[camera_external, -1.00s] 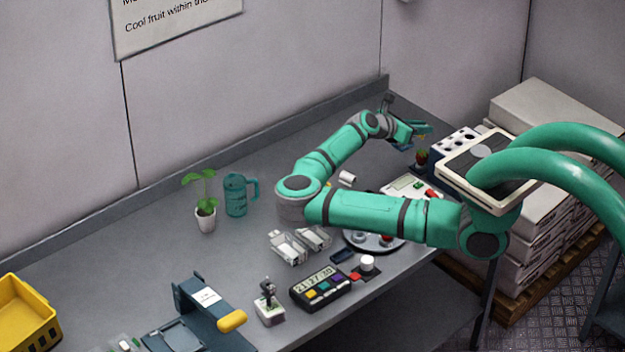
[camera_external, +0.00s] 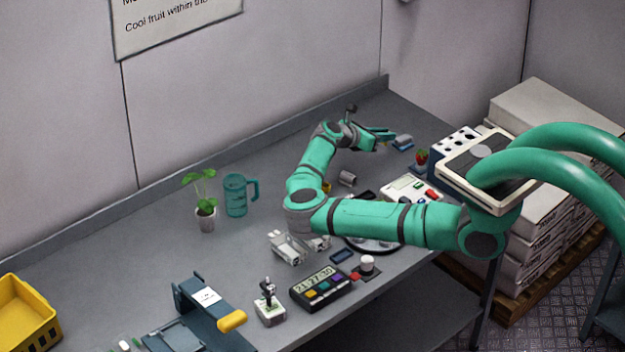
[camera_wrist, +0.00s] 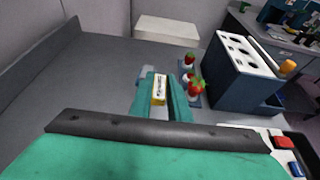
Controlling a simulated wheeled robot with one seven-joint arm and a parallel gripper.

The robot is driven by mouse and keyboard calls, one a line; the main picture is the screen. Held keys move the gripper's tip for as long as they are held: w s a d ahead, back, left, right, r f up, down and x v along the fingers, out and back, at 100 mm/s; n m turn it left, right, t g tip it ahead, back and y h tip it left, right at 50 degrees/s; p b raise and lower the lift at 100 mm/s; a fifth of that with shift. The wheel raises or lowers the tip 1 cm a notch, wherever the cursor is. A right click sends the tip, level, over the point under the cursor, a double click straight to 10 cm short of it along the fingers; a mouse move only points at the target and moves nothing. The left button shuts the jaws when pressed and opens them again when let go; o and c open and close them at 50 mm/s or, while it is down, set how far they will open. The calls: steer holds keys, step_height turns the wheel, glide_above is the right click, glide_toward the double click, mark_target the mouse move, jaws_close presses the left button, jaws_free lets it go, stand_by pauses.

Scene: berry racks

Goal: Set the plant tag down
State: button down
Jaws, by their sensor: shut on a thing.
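The plant tag (camera_wrist: 159,88), a small white and yellow piece with dark print, is between the green fingertips of my gripper (camera_wrist: 160,100) in the wrist view. The gripper is shut on it. In the external view my gripper (camera_external: 384,135) is over the far right part of the grey table (camera_external: 270,150). The tag cannot be made out there. Whether it touches the tabletop is not clear.
A dark blue rack with a white holed top (camera_wrist: 245,55) stands right of the gripper, with strawberries (camera_wrist: 195,86) beside it. A small blue-grey item (camera_external: 402,142) lies near the fingertips. Bare table lies left of the gripper in the wrist view.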

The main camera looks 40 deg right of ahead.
steer(key=w+f, duration=0.1)
steer(key=w+d+f, duration=0.1)
steer(key=f, duration=0.1)
steer(key=shift+w+d+f, duration=0.15)
steer(key=shift+w+f, duration=0.15)
steer(key=shift+w, duration=0.05)
steer(key=shift+w+f, duration=0.1)
steer(key=shift+f, duration=1.55)
steer(key=shift+f, duration=0.15)
steer(key=c, duration=1.7)
jaws_free()
steer(key=shift+o, duration=0.2)
steer(key=shift+r, duration=0.25)
steer(key=v, duration=1.2)
